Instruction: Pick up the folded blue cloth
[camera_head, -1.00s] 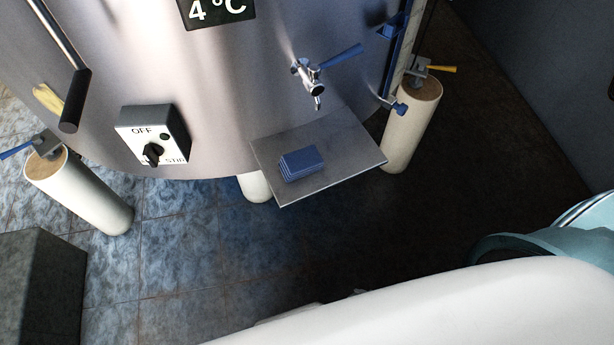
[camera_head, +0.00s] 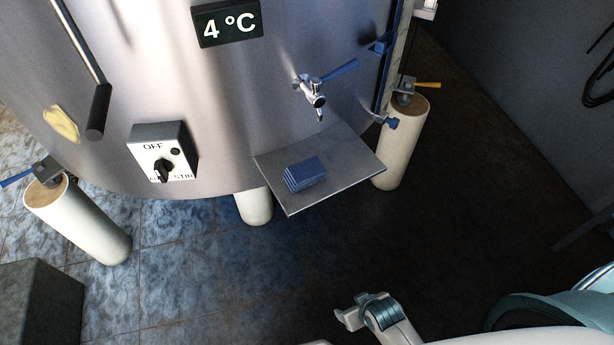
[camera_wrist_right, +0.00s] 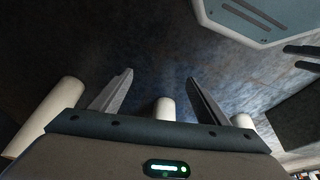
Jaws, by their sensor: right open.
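The folded blue cloth (camera_head: 305,174) lies on a grey metal shelf (camera_head: 345,170) on the front of the steel tank, below the tap. My right gripper (camera_head: 350,312) shows at the bottom of the head view, well below and apart from the shelf and cloth. In the right wrist view its two fingers (camera_wrist_right: 158,88) are spread with nothing between them. The cloth does not show in the wrist view. My left gripper is not in view.
A tap (camera_head: 313,92) with a blue handle hangs just above the shelf. A switch box (camera_head: 162,152) is on the tank to the left. White legs (camera_head: 402,140) stand under the tank. The floor in front is clear; a grey block (camera_head: 40,305) stands at lower left.

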